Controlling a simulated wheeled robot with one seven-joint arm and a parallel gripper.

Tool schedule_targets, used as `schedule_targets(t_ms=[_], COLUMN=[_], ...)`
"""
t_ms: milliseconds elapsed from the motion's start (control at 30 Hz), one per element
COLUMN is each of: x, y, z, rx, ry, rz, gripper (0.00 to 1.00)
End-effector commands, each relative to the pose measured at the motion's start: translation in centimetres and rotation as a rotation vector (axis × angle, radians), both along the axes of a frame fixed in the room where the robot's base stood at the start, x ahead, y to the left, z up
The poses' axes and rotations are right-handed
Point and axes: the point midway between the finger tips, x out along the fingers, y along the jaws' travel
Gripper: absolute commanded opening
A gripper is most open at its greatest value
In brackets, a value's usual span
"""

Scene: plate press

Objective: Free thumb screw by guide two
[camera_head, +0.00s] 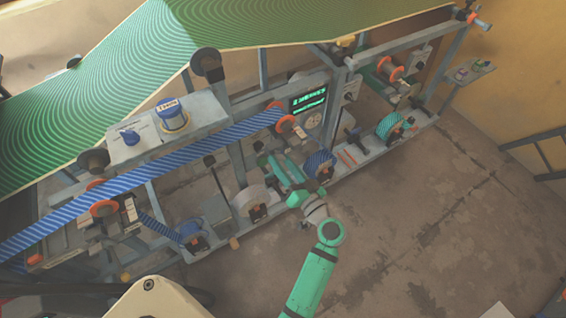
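My green arm reaches up from the bottom of the view to the front of a long plate press (228,182). My gripper (293,197) is at the press's lower middle, close in front of teal rollers (285,168). It is small, and I cannot tell whether its fingers are open or shut, or whether they touch anything. Several orange-rimmed guides sit along the web, one at the left (103,208) and one near the middle (287,124). I cannot read which is guide two. No thumb screw can be made out at this size.
A blue striped web (170,165) and a wide green web (110,100) run across the press. A blue striped roll (320,164) and a pale roll (251,200) flank my gripper. A lit display (309,98) stands above. The floor (440,220) at right is clear.

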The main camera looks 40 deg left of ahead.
Motion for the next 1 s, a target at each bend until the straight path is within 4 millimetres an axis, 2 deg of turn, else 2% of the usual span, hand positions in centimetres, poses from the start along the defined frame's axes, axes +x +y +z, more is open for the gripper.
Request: schedule_targets(t_ms=[300, 433, 567, 800, 1000], x=[0.0, -0.2, -0.9, -2.6, -3.7], y=[0.0, -0.8, -2.5, -6.7, -9.1], z=[0.1, 0.1, 0.1, 0.0, 0.0], rx=[0.001, 0.002, 0.001, 0.001, 0.001], ry=[-0.001, -0.001, -0.001, 0.0, 0.001], rz=[-0.001, -0.004, -0.005, -0.006, -0.003], gripper=[0.48, 0.48, 0.48, 0.48, 0.48])
